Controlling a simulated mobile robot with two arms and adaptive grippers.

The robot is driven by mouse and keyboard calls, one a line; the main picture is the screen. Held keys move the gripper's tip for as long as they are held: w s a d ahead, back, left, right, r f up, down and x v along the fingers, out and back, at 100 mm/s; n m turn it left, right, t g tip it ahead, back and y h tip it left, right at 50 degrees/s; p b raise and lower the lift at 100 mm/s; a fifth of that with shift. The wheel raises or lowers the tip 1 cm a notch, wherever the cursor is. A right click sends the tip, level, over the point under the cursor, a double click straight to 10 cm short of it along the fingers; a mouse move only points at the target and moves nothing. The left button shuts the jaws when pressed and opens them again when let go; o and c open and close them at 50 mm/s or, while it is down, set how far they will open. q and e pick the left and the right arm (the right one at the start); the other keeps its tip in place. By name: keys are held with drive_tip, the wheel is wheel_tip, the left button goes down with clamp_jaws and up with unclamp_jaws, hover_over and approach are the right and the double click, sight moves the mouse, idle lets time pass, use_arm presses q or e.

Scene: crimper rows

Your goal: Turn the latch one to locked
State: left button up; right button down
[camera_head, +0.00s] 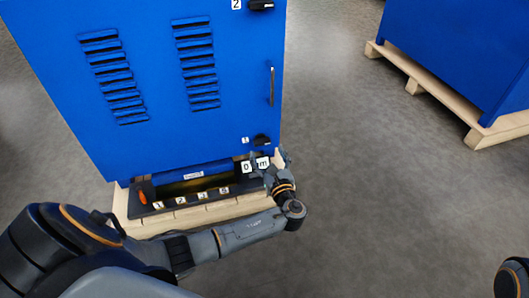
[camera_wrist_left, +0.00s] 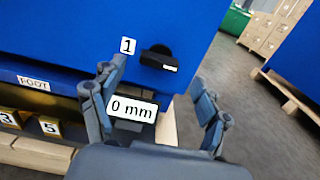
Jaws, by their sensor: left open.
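Latch one is a black knob (camera_head: 262,140) low on the right edge of the blue cabinet door, beside a white label "1". In the left wrist view the latch (camera_wrist_left: 160,58) shows its handle lying about level, pointing right and slightly down. My left gripper (camera_head: 270,160) is just below the latch in the head view. In the left wrist view its fingers (camera_wrist_left: 165,90) are spread apart with nothing between them, and the latch is beyond them, apart. A "0 mm" display (camera_wrist_left: 132,107) shows between the fingers. My right gripper is not in view.
Latch two (camera_head: 261,6) and a vertical handle (camera_head: 271,86) are higher on the blue cabinet (camera_head: 150,60). A numbered tray (camera_head: 190,197) sits at its foot. Another blue cabinet on a pallet (camera_head: 415,88) stands right. The floor between is clear.

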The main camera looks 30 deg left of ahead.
sight(263, 144)
use_arm(q)
drive_tip(key=shift+b+x, duration=0.6)
drive_tip(key=shift+x, duration=1.25)
drive_tip(key=c, duration=1.2)
